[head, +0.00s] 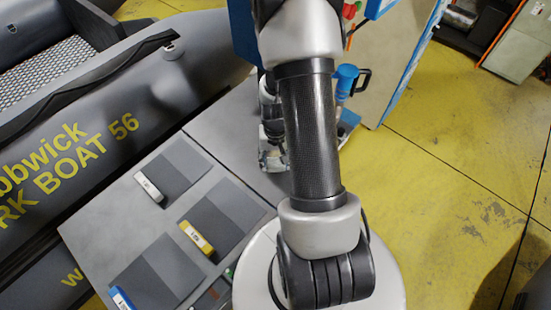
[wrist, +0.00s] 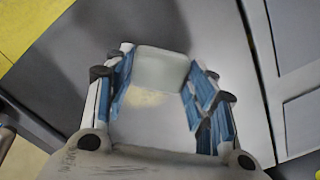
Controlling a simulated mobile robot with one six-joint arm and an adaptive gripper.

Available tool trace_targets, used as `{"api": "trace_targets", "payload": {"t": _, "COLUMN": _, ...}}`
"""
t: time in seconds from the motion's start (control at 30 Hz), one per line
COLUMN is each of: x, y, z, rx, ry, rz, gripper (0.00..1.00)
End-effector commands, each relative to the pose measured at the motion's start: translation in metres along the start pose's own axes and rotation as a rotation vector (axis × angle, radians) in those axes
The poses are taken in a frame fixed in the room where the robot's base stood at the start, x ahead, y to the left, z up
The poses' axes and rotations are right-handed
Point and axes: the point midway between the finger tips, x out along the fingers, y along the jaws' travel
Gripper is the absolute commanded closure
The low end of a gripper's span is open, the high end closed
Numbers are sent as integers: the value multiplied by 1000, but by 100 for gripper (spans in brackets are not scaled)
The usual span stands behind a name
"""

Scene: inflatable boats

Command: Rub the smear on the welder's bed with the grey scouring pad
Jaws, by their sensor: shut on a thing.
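In the wrist view my gripper (wrist: 161,64) has its blue-padded fingers closed on a pale grey block, the scouring pad (wrist: 160,72). The pad sits between the fingertips, over or on a smooth grey surface, the bed (wrist: 215,45). I cannot tell whether it touches. A faint yellowish smear (wrist: 146,98) shows between the fingers, just on the near side of the pad. In the head view my gripper (head: 273,155) is low over the grey bench, partly hidden behind my arm.
Grey sheets with a white (head: 149,187), a yellow (head: 197,238) and a blue (head: 121,299) piece lie on the bench (head: 110,215). A grey inflatable boat (head: 110,100) is at the left. A blue-handled item (head: 346,80) stands behind my arm. Yellow floor (head: 450,180) is open at right.

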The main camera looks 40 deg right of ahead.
Motion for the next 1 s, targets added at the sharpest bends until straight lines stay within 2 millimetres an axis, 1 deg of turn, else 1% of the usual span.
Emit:
{"api": "trace_targets", "payload": {"t": 0.23, "x": 0, "y": 3, "z": -4, "rx": 2, "ry": 1, "rz": 0, "gripper": 68}}
{"api": "trace_targets", "payload": {"t": 0.6, "x": -1, "y": 25, "z": -25, "rx": 2, "ry": 1, "rz": 0, "gripper": 68}}
{"api": "trace_targets", "payload": {"t": 0.87, "x": -1, "y": 31, "z": -32, "rx": 1, "ry": 1, "rz": 0, "gripper": 68}}
{"api": "trace_targets", "payload": {"t": 1.0, "x": 1, "y": 40, "z": -39, "rx": 3, "ry": 0, "rz": 0, "gripper": 68}}
